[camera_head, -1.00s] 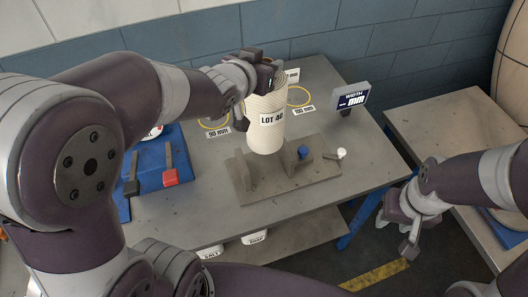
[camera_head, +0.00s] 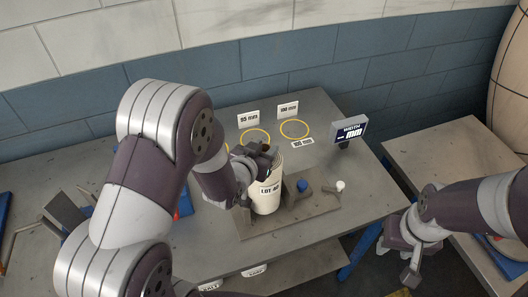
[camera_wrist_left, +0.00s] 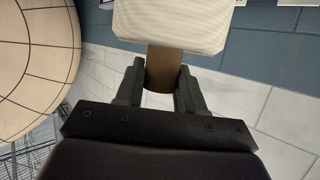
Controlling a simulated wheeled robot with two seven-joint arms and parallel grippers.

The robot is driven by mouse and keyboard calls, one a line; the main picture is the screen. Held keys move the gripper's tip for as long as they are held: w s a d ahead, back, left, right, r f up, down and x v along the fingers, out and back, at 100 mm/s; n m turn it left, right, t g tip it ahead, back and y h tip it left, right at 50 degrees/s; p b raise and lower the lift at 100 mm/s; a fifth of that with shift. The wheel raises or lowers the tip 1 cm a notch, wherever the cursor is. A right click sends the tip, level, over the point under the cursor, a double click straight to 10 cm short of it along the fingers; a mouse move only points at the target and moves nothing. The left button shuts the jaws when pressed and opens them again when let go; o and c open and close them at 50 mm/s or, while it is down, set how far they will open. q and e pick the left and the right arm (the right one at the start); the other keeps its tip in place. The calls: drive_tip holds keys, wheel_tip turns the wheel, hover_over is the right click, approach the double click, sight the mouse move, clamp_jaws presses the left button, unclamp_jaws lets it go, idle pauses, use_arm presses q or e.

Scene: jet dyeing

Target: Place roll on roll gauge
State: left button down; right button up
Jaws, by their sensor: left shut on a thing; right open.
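The cream roll (camera_head: 265,198) with a "LOT 40" label stands upright in the head view, at the left part of the grey roll gauge (camera_head: 290,224). My left gripper (camera_head: 262,160) is shut on the roll's top end; the left wrist view shows its fingers (camera_wrist_left: 160,88) around the brown core (camera_wrist_left: 163,66), with the cream roll (camera_wrist_left: 170,22) beyond. The roll hides part of the gauge, so I cannot tell whether its bottom touches it. The gauge's blue knob (camera_head: 302,186) shows right of the roll. My right gripper (camera_head: 396,262) is open and empty beyond the table's right edge.
A "WIDTH mm" display (camera_head: 348,131) stands behind the gauge on the right. Yellow circles (camera_head: 295,129) with size cards such as "95 mm" (camera_head: 249,117) mark the back of the table. A second table (camera_head: 455,140) is at the right. The table's front right is clear.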

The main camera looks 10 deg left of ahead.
use_arm(q)
drive_tip(key=shift+f, duration=0.65)
drive_tip(key=shift+w+f, duration=0.2)
drive_tip(key=shift+f, duration=0.15)
drive_tip(key=c, duration=0.7)
unclamp_jaws()
drive_tip(key=shift+s, duration=0.15)
drive_tip(key=b+v, duration=0.2)
drive_tip(key=v, duration=0.9)
drive_tip(key=s+f+g+y, duration=0.1)
drive_tip(key=s+g, duration=0.2)
drive_tip(key=g, duration=0.1)
drive_tip(key=s+a+f+n+g, duration=0.1)
drive_tip(key=s+g, duration=0.2)
drive_tip(key=g, duration=0.1)
drive_tip(key=s+a+f+n+g+y, duration=0.1)
drive_tip(key=s+g, duration=0.2)
drive_tip(key=g, duration=0.1)
drive_tip(key=shift+s+a+f+y, duration=0.1)
drive_tip(key=shift+a+f+y, duration=0.1)
drive_tip(key=shift+f+y, duration=0.15)
